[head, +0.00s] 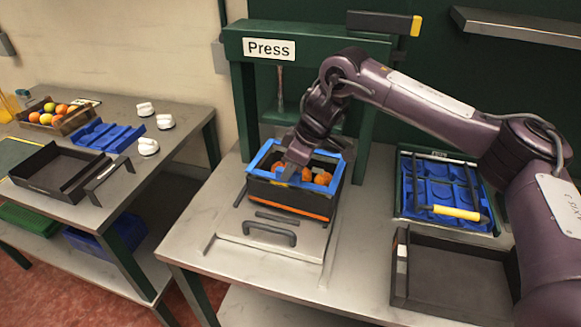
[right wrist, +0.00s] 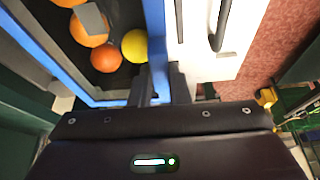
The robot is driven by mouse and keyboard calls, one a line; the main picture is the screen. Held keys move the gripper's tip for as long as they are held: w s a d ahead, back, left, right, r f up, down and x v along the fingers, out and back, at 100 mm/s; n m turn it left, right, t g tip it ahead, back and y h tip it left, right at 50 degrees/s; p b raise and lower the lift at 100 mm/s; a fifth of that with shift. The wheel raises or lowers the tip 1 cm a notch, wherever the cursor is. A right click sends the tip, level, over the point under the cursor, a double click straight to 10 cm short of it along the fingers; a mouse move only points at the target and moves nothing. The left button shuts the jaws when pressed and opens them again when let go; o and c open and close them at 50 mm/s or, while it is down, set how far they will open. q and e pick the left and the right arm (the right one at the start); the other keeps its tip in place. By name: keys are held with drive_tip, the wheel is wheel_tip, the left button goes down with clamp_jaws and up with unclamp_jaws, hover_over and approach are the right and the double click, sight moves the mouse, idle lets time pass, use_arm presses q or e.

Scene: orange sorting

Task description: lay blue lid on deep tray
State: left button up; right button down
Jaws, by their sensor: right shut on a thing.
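The blue lid (head: 258,157) looks like an open rectangular frame. It lies level at the top of the black deep tray (head: 284,196) under the press; I cannot tell whether it is fully seated on the rim. Oranges (head: 322,178) show through its opening. My right gripper (head: 290,166) reaches down to the lid from above and is shut on its edge. In the right wrist view the fingers (right wrist: 163,84) close at the blue lid's edge (right wrist: 155,38), beside oranges (right wrist: 90,28) and a yellow fruit (right wrist: 135,45). My left gripper is not in view.
The press frame (head: 238,90) stands around the tray. A metal plate with a handle (head: 270,232) lies in front. On the right are a crate with blue inserts (head: 440,185) and an empty dark tray (head: 450,275). A side table (head: 150,185) stands left.

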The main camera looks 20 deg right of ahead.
drive_tip(key=shift+p, duration=0.3)
drive_tip(key=c, duration=1.3)
unclamp_jaws()
wheel_tip(320, 180, up, 9)
drive_tip(key=p, duration=0.8)
